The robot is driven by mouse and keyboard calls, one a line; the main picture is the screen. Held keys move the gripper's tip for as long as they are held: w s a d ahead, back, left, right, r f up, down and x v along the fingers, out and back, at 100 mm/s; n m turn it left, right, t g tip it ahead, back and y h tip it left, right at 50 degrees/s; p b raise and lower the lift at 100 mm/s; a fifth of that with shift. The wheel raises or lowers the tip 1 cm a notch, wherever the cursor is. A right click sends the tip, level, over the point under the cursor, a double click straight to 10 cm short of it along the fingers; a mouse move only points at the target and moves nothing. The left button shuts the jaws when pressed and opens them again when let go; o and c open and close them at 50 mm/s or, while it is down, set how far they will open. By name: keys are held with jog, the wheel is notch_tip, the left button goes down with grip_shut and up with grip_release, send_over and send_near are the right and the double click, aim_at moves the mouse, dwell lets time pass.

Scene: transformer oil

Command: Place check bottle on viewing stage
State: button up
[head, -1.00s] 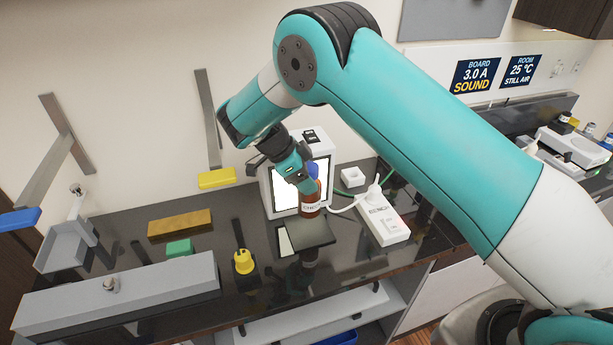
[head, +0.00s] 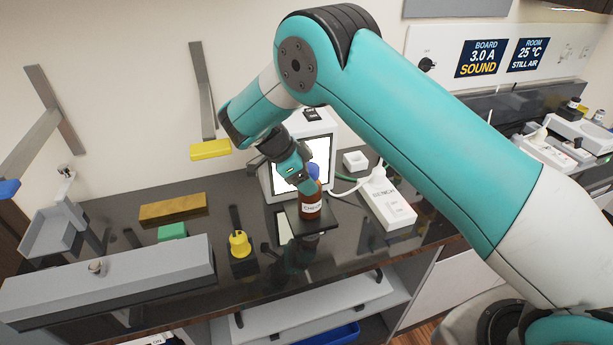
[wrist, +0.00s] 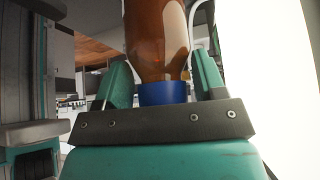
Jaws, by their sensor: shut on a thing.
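The check bottle (head: 311,206) is amber with a pale label and a blue cap, and it is upright. My gripper (head: 311,178) is shut on it from above, near the cap. In the wrist view, the bottle (wrist: 157,40) shows with its blue cap between my green fingers (wrist: 163,88). The viewing stage is a dark flat plate (head: 329,221) in front of the lit white panel (head: 318,157). The bottle's base is over the plate; I cannot tell whether it touches.
A white power strip (head: 388,205) with a cable stands right of the stage. A yellow-topped item (head: 239,243) stands to the left, with a green block (head: 172,231) and a brown bar (head: 172,209) beyond. A long grey box (head: 110,282) lies front left.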

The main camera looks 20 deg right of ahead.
jog(key=shift+f+b, duration=0.25)
jog(key=shift+b, duration=0.1)
jog(key=o, duration=1.3)
jog(key=shift+o, duration=0.2)
jog(key=shift+r, duration=0.1)
notch_tip(320, 180, up, 20)
jog(key=p, duration=0.4)
jog(key=shift+d, duration=0.1)
